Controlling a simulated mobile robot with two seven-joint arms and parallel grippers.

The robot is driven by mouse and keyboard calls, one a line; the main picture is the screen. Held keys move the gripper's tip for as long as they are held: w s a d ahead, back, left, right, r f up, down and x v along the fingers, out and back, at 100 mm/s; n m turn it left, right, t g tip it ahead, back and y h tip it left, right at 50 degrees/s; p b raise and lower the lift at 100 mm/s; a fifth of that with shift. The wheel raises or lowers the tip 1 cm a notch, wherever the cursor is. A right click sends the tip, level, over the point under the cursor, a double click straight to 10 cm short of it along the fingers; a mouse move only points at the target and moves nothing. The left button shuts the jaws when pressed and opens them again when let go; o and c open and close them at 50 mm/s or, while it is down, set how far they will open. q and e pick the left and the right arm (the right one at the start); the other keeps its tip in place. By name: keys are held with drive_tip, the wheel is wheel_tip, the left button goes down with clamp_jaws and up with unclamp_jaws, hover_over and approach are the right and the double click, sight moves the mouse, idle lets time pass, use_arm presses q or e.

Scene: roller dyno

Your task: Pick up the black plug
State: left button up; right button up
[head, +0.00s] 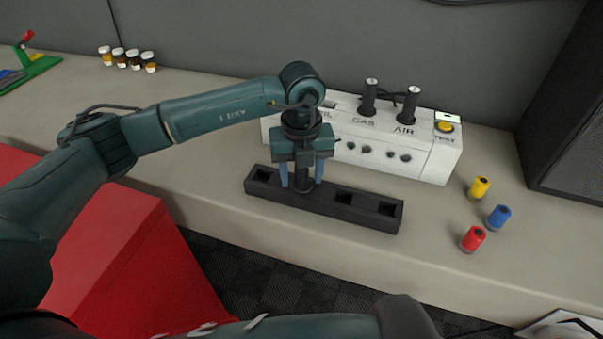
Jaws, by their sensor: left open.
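A long black holder (363,213) with square sockets lies on the bench in front of the white box. My left gripper (302,184) points down over its left half. It is open, with one blue fingertip on each side of a dark upright piece, which looks like the black plug (304,178). Whether the fingers touch it cannot be told. The gripper body hides the top of this piece. Two more black plugs, one at GAS (369,97) and one at AIR (408,105), stand upright in the white box. My right gripper is out of view.
The white box (425,163) with a yellow TEST button (444,127) stands close behind the holder. Yellow (479,188), blue (499,217) and red (473,239) cylinders stand at right. A dark cabinet (570,120) is at far right. Small jars (134,60) stand at back left.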

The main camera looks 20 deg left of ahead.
use_arm(q)
drive_tip(key=c, duration=0.9)
drive_tip(key=shift+c, duration=0.9)
clamp_jaws()
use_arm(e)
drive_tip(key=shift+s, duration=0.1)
